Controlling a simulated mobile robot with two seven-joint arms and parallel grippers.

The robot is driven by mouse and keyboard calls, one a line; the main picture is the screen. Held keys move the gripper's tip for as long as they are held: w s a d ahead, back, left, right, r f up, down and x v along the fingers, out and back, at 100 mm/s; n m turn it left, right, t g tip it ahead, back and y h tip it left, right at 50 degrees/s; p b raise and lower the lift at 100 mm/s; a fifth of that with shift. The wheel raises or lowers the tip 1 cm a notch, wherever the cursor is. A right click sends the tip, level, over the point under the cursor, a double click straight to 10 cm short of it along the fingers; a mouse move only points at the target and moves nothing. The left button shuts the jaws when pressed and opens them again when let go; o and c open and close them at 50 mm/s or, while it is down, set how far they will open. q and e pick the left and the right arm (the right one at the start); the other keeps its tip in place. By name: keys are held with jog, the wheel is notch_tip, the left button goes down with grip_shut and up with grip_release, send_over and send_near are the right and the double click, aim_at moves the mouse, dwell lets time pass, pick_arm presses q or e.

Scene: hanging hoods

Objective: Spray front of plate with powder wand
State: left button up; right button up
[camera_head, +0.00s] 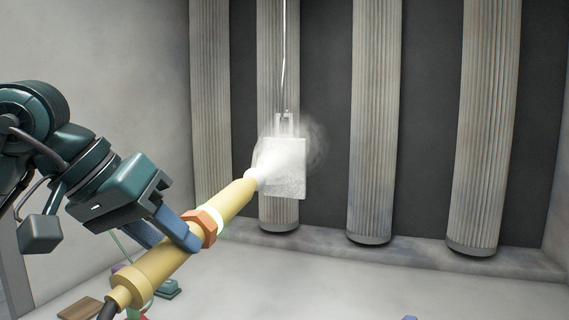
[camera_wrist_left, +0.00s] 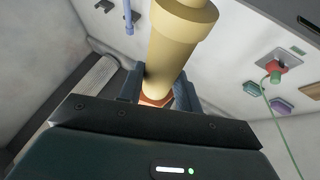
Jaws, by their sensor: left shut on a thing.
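The yellow powder wand (camera_head: 165,262) has an orange collar and a white powder cloud at its tip. My left gripper (camera_head: 192,228) is shut on it around the collar. In the left wrist view the wand (camera_wrist_left: 180,35) stands between the fingers of my left gripper (camera_wrist_left: 158,92). The plate (camera_head: 289,180) hangs from a thin rod in front of a pleated column. The wand tip points at it, and the cloud covers its upper left part. Its lower part looks speckled pale grey. I cannot tell whether the tip touches it. My right gripper is not in view.
A red fitting with a green cable (camera_wrist_left: 275,70) shows in the left wrist view.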

pick_arm(q)
jog(key=shift+r+p, duration=0.4)
jog(key=shift+r, duration=0.55)
jog(key=s+a+b, duration=0.1)
jog(key=s, duration=0.2)
jog(key=s+a+b, duration=0.1)
jog(key=s, duration=0.2)
jog(key=s+a+b, duration=0.1)
jog(key=s, duration=0.2)
jog(key=shift+a+f, duration=0.1)
jog(key=shift+a, duration=0.1)
jog(key=shift+s, duration=0.25)
jog(key=shift+a, duration=0.1)
